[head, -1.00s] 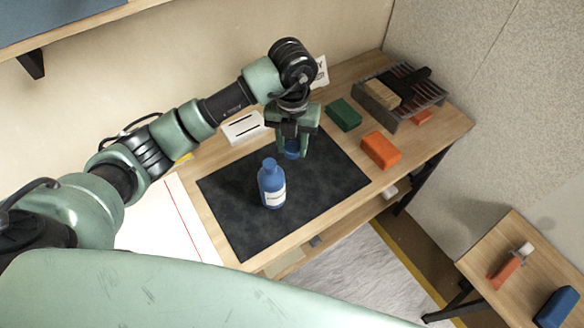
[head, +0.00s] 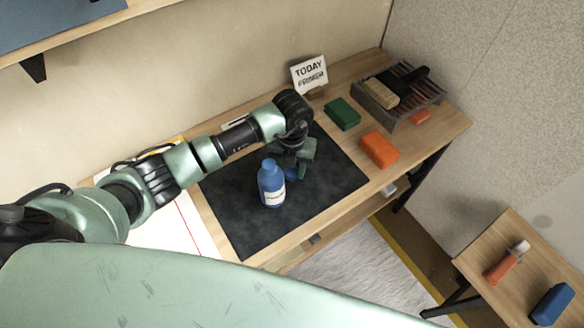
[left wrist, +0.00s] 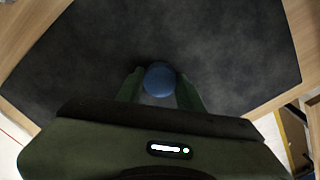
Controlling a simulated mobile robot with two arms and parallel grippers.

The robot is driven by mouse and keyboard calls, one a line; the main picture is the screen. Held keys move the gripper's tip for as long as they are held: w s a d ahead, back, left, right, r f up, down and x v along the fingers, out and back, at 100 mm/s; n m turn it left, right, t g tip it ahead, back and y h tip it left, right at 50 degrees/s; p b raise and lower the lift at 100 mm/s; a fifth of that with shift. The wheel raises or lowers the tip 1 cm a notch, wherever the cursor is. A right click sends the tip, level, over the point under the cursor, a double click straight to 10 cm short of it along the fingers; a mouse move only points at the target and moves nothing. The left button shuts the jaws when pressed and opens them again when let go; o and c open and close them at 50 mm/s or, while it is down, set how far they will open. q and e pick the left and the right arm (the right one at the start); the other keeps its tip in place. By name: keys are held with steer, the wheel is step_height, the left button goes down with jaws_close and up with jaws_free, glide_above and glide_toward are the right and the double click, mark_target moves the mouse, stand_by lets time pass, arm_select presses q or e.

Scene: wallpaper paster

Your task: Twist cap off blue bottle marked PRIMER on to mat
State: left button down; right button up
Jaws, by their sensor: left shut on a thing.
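The blue bottle (head: 271,188) with a white label stands upright on the dark mat (head: 235,222). My left gripper (head: 291,170) is just to the right of the bottle, low over the mat, pointing down. It is shut on a small round blue cap (head: 291,174), apart from the bottle. The left wrist view shows the cap (left wrist: 160,78) between the two fingertips, with the mat (left wrist: 230,50) below it. I cannot tell whether the cap touches the mat. My right gripper is not in view.
A sign (head: 309,74) reading TODAY PRIMER stands at the back. A green block (head: 343,113), an orange block (head: 379,149) and a rack (head: 425,96) are right of the mat. A side table (head: 520,285) at lower right holds a scraper-like tool (head: 503,266). The mat's right part is clear.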

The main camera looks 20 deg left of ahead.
mark_target(292, 171)
arm_select(q)
steer(key=shift+f, duration=0.15)
steer(key=c, duration=0.9)
jaws_free()
steer(key=shift+r, duration=0.25)
steer(key=shift+w+r, duration=0.1)
steer(key=shift+r, duration=0.2)
step_height(292, 171, up, 11)
steer(key=shift+r+b, duration=0.15)
steer(key=shift+b, duration=0.55)
